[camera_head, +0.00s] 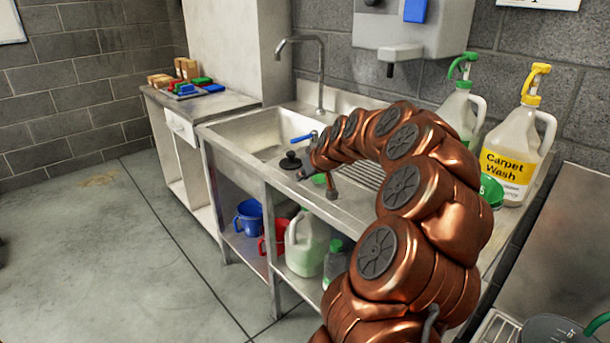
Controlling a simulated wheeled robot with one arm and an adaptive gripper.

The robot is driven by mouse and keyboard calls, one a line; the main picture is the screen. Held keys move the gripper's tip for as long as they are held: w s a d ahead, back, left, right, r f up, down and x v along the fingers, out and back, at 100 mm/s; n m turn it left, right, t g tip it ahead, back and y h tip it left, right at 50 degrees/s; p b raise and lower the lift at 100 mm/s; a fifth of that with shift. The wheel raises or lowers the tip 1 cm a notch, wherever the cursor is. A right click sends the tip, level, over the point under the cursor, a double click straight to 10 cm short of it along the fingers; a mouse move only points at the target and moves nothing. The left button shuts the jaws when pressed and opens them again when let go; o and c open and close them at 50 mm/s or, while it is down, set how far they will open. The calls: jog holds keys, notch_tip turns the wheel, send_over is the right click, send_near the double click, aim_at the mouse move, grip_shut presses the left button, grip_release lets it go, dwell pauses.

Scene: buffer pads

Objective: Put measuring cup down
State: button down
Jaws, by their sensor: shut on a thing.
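My gripper (317,181) is at the far end of my copper arm, over the front edge of the sink unit. It is shut on a small green thing (319,179), which shows between the fingers and seems to be the measuring cup. My arm and fingers hide most of it, so I cannot tell its full shape or whether it touches the steel top below.
The sink basin (262,137) and tap (320,75) lie behind the gripper, with a black knobbed thing (290,161) close by on its left. Spray bottles (512,150) stand at the right. Blue (249,217) and red jugs and a milky bottle (306,245) stand below.

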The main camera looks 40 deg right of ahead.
jog(key=shift+f, duration=0.2)
jog(key=shift+f, duration=0.2)
jog(key=c, duration=1.2)
grip_release()
jog(key=shift+r, duration=0.15)
